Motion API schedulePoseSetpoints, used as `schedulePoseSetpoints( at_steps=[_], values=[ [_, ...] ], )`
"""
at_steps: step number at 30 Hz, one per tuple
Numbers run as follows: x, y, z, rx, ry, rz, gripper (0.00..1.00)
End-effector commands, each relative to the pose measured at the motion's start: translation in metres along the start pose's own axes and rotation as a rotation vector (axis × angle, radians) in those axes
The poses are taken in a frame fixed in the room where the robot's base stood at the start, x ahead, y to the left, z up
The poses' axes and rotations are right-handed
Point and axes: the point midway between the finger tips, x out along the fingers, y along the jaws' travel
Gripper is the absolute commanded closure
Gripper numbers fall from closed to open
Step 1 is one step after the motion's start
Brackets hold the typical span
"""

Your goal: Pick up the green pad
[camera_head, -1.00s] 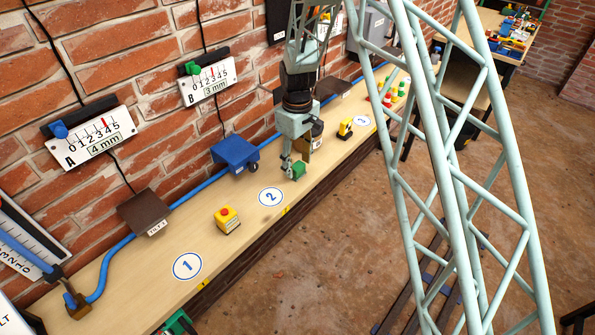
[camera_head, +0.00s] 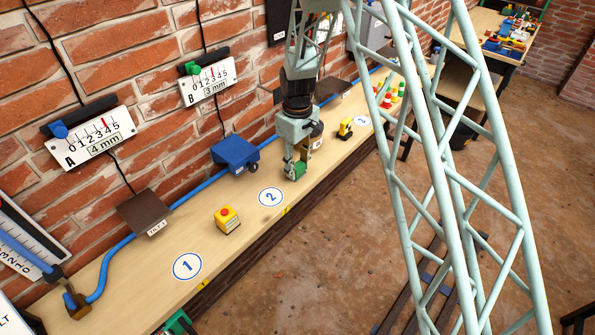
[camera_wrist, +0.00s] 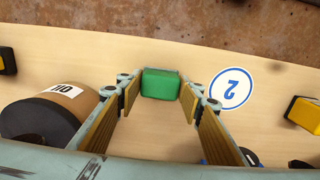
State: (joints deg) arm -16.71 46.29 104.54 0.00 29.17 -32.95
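The green pad (camera_head: 300,169) is a small green block on the wooden bench, to the right of the number 2 disc in the head view. In the wrist view the green pad (camera_wrist: 160,84) lies between the fingertips of my gripper (camera_wrist: 158,92). The fingers stand on both sides of it, with a narrow gap visible at each side. My gripper also shows in the head view (camera_head: 294,168), pointing down at the pad and partly covering it. The fingers are open.
A brown canister labelled OIL (camera_wrist: 72,93) stands close beside one finger. The number 2 disc (camera_head: 271,197) lies on the other side. A yellow box with a red button (camera_head: 227,220), a blue device (camera_head: 235,152) and a yellow item (camera_head: 346,128) are also on the bench.

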Motion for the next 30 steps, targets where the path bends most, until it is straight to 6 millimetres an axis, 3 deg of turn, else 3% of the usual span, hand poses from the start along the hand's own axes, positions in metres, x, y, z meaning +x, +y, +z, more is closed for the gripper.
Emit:
schedulePoseSetpoints(
  at_steps=[4, 17, 30],
  values=[
    [0.0, 0.0, 0.0, 0.0, 0.0, 0.0, 0.79],
    [-0.003, 0.0, 0.0, 0.0, 0.001, 0.0, 0.8],
    [-0.029, 0.0, 0.0, 0.0, 0.001, 0.001, 0.8]
  ],
)
